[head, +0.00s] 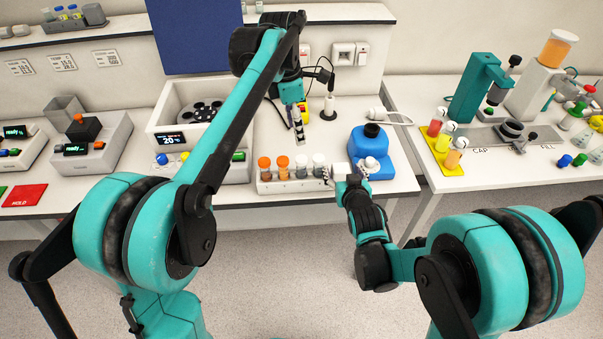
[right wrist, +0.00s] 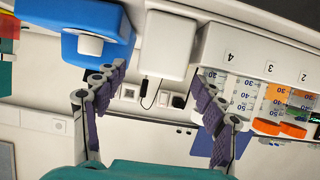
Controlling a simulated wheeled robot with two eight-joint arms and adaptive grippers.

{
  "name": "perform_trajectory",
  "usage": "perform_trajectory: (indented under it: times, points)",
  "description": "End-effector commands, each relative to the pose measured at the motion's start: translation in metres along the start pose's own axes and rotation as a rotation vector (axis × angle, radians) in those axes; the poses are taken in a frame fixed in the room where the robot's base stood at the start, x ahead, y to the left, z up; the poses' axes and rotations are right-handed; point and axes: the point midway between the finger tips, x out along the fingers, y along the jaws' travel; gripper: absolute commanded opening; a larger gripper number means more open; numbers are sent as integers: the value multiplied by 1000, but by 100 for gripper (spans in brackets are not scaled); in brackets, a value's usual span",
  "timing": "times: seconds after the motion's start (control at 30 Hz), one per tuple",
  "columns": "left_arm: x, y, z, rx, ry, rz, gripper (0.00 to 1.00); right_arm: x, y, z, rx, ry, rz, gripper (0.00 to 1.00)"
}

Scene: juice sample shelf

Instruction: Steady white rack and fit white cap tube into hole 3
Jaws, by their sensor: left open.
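The white rack (head: 290,186) stands near the front edge of the bench, holding two orange-capped tubes (head: 273,163) on the left and two white-capped tubes (head: 310,161) on the right. The right wrist view shows the rack (right wrist: 250,40) upside down with labels 4, 3 and 2; I cannot tell which hole each tube occupies. My left gripper (head: 299,138) points down, open, above and behind the white-capped tubes. My right gripper (head: 338,176) is beside the rack's right end. Its fingers (right wrist: 158,92) are spread, with a white block (right wrist: 165,45) beyond and between them; contact is unclear.
A blue device (head: 371,150) with a white knob stands just right of my right gripper. A white box (head: 205,110) with a 20° display is left of the rack. A small black stand (head: 328,108) is behind. The second table (head: 430,205) is further right, across a gap.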

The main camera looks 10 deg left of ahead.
Motion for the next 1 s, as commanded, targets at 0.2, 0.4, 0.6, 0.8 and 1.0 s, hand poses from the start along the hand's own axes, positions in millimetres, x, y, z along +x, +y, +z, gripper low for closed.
perform_trajectory:
  times: [0.2,0.4,0.6,0.8,1.0]
  points:
    - [0,0,0,0,0,0,53,-2,0,0,0,0,0,70]
    - [0,0,0,0,0,0,53,-24,0,0,0,0,0,70]
    - [0,0,0,0,0,0,53,-65,0,1,-1,0,0,70]
    - [0,0,0,0,0,0,53,-97,0,0,0,0,0,70]
    - [0,0,0,0,0,0,53,-114,0,0,-1,0,0,70]
